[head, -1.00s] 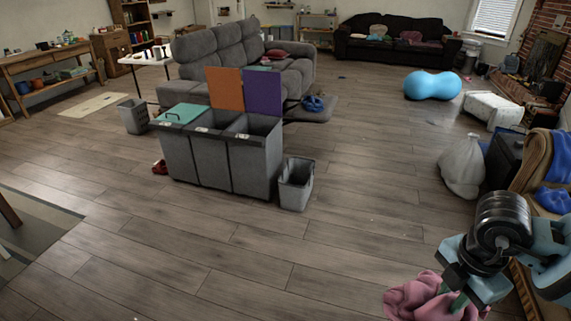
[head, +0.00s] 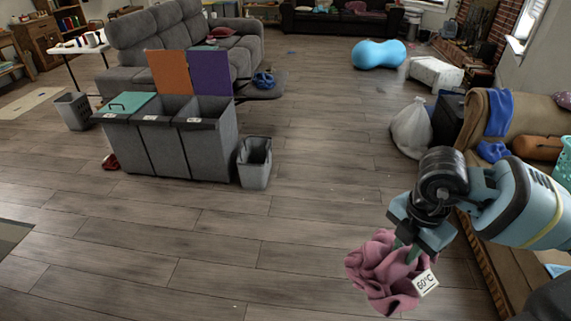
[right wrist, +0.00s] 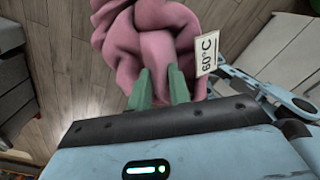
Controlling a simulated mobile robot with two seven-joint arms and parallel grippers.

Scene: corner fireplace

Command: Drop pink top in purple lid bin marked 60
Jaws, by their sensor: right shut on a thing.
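My right gripper (head: 408,245) is shut on the pink top (head: 380,272), a crumpled cloth with a white tag reading 60°C. It hangs above the floor at the lower right of the head view. In the right wrist view the pink top (right wrist: 145,40) sits between the green fingertips (right wrist: 160,88). A grey three-part bin stands left of centre. Its right compartment (head: 212,145) has a raised purple lid (head: 210,73), the middle one a raised orange lid (head: 169,72), and the left one a shut green lid (head: 124,104). The bin markings are too small to read. My left gripper is not in view.
A small grey basket (head: 254,163) stands right of the bin. A white bag (head: 411,130) and a tan sofa (head: 515,118) are at the right. A red item (head: 110,162) lies left of the bin. The wooden floor between my gripper and the bin is clear.

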